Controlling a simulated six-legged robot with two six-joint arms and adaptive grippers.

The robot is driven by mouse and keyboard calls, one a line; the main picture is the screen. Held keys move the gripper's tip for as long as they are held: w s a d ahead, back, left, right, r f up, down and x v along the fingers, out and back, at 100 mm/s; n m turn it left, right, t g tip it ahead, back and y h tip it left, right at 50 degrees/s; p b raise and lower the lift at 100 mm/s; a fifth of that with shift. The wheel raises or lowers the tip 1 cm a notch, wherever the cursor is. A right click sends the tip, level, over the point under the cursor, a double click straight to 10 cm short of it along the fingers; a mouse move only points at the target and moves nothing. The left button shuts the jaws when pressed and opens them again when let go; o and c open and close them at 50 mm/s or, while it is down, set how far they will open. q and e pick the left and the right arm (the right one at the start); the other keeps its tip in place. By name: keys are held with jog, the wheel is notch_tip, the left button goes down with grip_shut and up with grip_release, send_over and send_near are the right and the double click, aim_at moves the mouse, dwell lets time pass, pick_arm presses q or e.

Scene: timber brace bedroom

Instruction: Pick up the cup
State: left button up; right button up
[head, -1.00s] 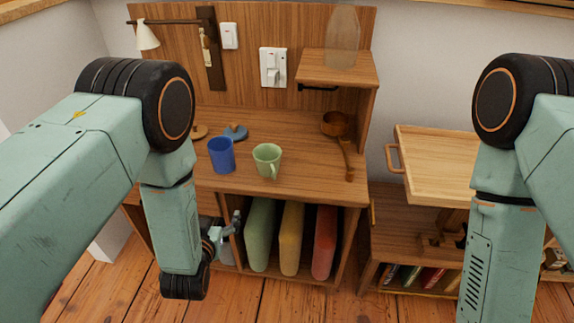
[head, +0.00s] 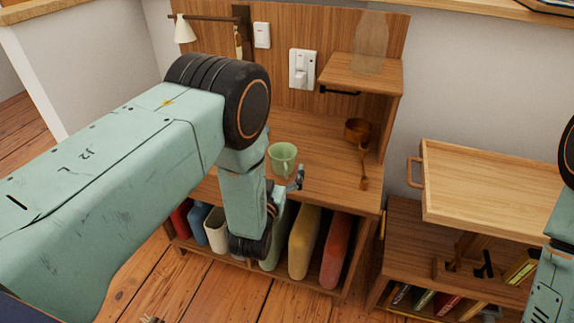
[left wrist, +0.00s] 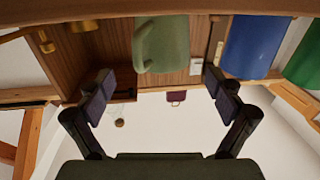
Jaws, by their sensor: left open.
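A light green cup (head: 283,157) with a handle stands upright on the wooden desk top (head: 325,180). My left gripper (head: 292,182) is at the desk's front edge, just in front of this cup, and looks empty. In the left wrist view the green cup (left wrist: 165,45) lies ahead between the two spread fingers of my left gripper (left wrist: 158,80), with no visible grip on it. A blue cup (left wrist: 252,45) is beside it in that view, outside the fingers. My left arm hides the blue cup in the head view. My right gripper is out of view.
A copper-coloured pan (head: 358,130) with a long handle lies right of the green cup. A raised shelf (head: 360,75) holds a clear bottle (head: 371,42). Several coloured upright items, including a yellow one (head: 304,240), fill the compartment below. A wooden tray (head: 490,188) is at right.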

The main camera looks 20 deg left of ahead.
aim_at(280, 161)
pick_arm(q)
jog(key=w, duration=0.1)
jog(key=w+b, duration=0.1)
jog(key=w, duration=0.1)
jog(key=w+b, duration=0.1)
jog(key=shift+w+a+f, duration=0.2)
jog(key=shift+a+f, duration=0.1)
jog(key=shift+a, duration=0.1)
jog(key=shift+w, duration=0.35)
jog(key=shift+d+r, duration=0.1)
jog(key=c, duration=1.4)
